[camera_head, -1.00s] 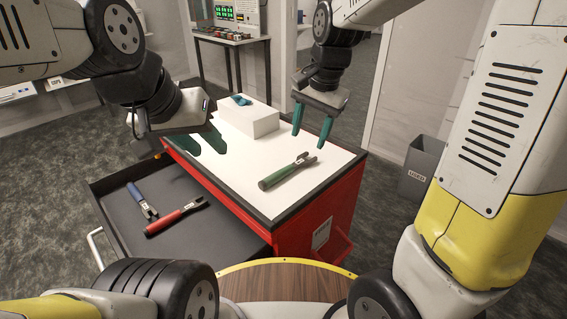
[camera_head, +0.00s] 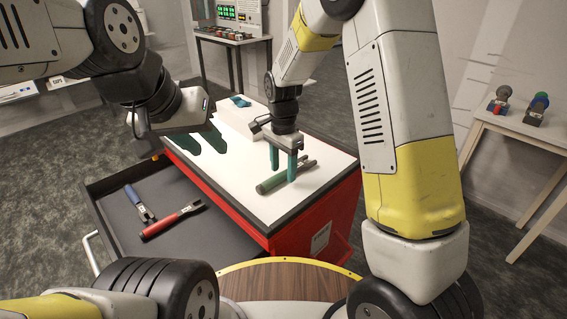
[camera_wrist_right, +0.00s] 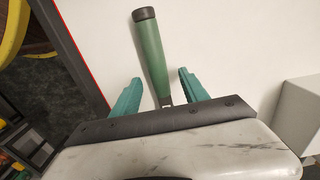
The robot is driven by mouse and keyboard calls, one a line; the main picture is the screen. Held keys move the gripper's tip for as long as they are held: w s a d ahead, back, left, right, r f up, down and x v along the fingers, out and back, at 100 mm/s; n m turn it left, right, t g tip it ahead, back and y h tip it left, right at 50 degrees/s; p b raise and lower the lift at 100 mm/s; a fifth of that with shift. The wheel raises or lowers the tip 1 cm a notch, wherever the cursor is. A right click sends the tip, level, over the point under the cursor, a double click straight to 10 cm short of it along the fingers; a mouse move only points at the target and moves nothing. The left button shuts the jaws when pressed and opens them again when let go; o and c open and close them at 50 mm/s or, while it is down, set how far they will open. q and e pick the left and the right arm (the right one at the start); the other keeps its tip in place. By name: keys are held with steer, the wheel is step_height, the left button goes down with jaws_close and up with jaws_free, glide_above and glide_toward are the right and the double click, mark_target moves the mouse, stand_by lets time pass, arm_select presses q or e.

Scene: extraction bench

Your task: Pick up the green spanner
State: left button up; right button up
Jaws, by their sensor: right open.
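The green spanner (camera_head: 271,184) lies on the white top of the red tool cabinet, its handle toward the front left and its head toward the back right. My right gripper (camera_head: 282,177) is open, pointing down over the spanner, with its teal fingers on either side of it in the picture. In the right wrist view the green handle (camera_wrist_right: 152,52) runs up between the open fingers (camera_wrist_right: 157,88), and the spanner's head is hidden behind the gripper. I cannot tell whether the fingers touch it. My left gripper (camera_head: 205,144) hangs over the cabinet's left edge, its teal fingers apart and empty.
The open drawer (camera_head: 112,225) holds a blue-handled tool (camera_head: 136,199) and a red-handled tool (camera_head: 165,221). A white box (camera_head: 236,122) with a blue item (camera_head: 240,102) stands at the back of the top. A side table (camera_head: 521,130) stands at the right.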

steer(key=shift+f, duration=0.6)
jaws_close()
steer(key=shift+r, duration=0.1)
